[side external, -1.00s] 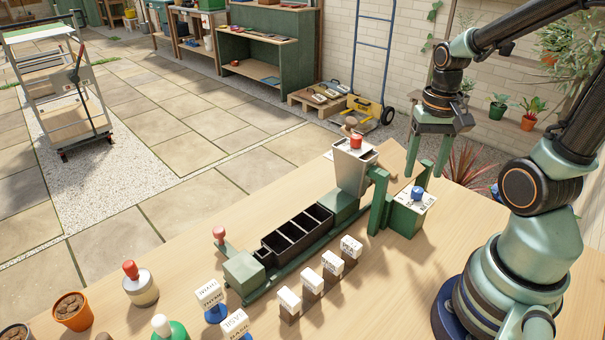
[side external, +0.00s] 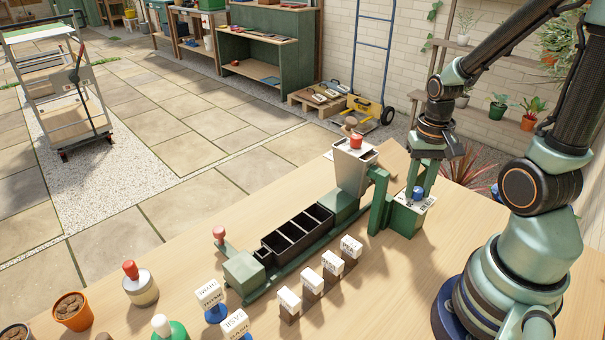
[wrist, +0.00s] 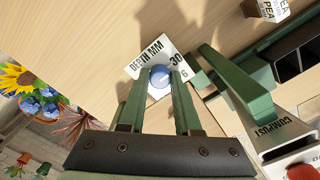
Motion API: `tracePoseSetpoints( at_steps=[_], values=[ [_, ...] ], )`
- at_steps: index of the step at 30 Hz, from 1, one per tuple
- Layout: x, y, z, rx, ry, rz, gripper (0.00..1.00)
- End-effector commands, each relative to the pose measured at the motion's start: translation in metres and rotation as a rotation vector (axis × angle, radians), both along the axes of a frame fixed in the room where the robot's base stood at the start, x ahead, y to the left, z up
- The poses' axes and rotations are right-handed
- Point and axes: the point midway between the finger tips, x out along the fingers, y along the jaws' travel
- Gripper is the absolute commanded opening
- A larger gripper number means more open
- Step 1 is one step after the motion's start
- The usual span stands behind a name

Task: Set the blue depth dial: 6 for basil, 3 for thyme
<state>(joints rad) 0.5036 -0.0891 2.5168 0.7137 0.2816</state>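The blue depth dial (side external: 417,192) sits on the white-topped green box at the right end of the potting rig. In the wrist view the blue dial (wrist: 159,80) lies between my fingertips, on a white plate (wrist: 146,60) marked DEPTH MM, with 30 and 6 readable. My gripper (wrist: 159,76) points down over it, one finger on each side with little or no gap. I cannot tell if the fingers press on it. The dial's pointer setting is not clear. A thyme card (side external: 209,293) and a basil card (side external: 235,324) stand at the front.
A grey hopper (side external: 353,168) with a red knob and a green post stand just left of the dial box. A black compartment tray (side external: 297,233) sits on the rig. Several small labelled blocks (side external: 331,263) stand in front. Bare wood lies between the dial box and my base.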

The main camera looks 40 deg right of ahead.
Motion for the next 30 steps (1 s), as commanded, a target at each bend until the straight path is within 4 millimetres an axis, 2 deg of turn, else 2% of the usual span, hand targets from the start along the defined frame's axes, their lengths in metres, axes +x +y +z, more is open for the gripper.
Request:
tracePoseSetpoints(
  at_steps=[11,30],
  values=[
    [0.0001,-0.0001,0.0004,0.000,0.000,-0.073,0.00],
    [0.0001,-0.0001,0.0008,0.001,0.001,-0.570,0.00]
  ],
)
